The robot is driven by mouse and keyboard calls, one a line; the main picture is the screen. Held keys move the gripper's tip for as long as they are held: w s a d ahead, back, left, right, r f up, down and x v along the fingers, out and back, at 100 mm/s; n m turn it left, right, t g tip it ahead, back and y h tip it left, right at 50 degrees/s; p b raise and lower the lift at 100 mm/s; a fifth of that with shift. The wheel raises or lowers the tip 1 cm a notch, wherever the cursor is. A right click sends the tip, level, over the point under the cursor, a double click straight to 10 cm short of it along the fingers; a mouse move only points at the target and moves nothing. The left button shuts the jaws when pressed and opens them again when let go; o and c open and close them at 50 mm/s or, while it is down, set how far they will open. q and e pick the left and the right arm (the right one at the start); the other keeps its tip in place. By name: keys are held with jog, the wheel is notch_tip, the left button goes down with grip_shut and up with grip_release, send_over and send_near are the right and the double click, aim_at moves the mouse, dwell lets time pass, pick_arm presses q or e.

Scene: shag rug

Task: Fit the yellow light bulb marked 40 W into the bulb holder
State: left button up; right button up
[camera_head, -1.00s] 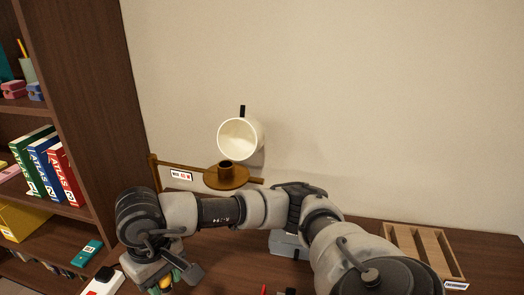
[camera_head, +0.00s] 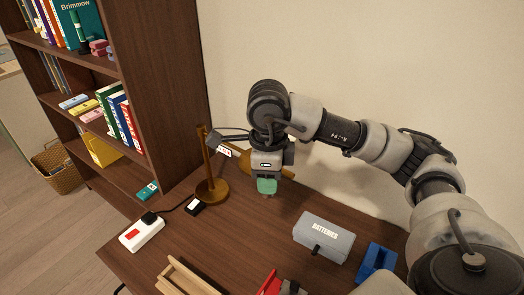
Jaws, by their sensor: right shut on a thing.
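My right gripper (camera_head: 267,187) points down above the desk, beside the brass lamp stand (camera_head: 211,170). It is shut, with green showing at its fingertips. The yellow bulb is hidden there; I cannot read its 40 W mark. The lamp's bulb holder is hidden behind my right wrist; only part of its brown arm and plate (camera_head: 245,160) shows. A white label (camera_head: 224,151) hangs by the stand. My left gripper is not in view.
A grey batteries box (camera_head: 324,238), a blue block-like thing (camera_head: 375,262) and a red tool (camera_head: 270,283) lie on the desk (camera_head: 230,245). A wooden tray (camera_head: 186,277) is at the front. A white power strip (camera_head: 142,233) is at the left edge. A bookshelf (camera_head: 165,90) stands left.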

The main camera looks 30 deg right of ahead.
jog(key=d+r+m+p, duration=0.3)
jog(key=r+m, duration=0.2)
jog(key=m, duration=0.6)
jog(key=d+r+m+p, duration=0.25)
jog(key=r+m, duration=0.35)
jog(key=m, duration=0.4)
jog(key=w+f+p, duration=0.1)
jog(key=w+f, duration=0.1)
jog(key=w, duration=0.1)
jog(key=w+f+p, duration=0.1)
jog(key=w+f, duration=0.1)
jog(key=w, duration=0.1)
jog(key=w+f+p, duration=0.2)
jog(key=w, duration=0.2)
jog(key=shift+w+a+f, duration=0.1)
jog(key=shift+a+f, duration=0.1)
jog(key=shift+f, duration=0.1)
jog(key=shift+w+f, duration=0.15)
jog(key=shift+f, duration=0.05)
notch_tip(320, 180, down, 3)
jog(key=shift+f+p, duration=0.1)
jog(key=shift+p, duration=0.7)
jog(key=shift+f, duration=0.3)
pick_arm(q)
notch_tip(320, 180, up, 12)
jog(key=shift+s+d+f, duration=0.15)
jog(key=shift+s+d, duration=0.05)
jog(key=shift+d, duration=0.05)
pick_arm(e)
jog(key=shift+f, duration=0.1)
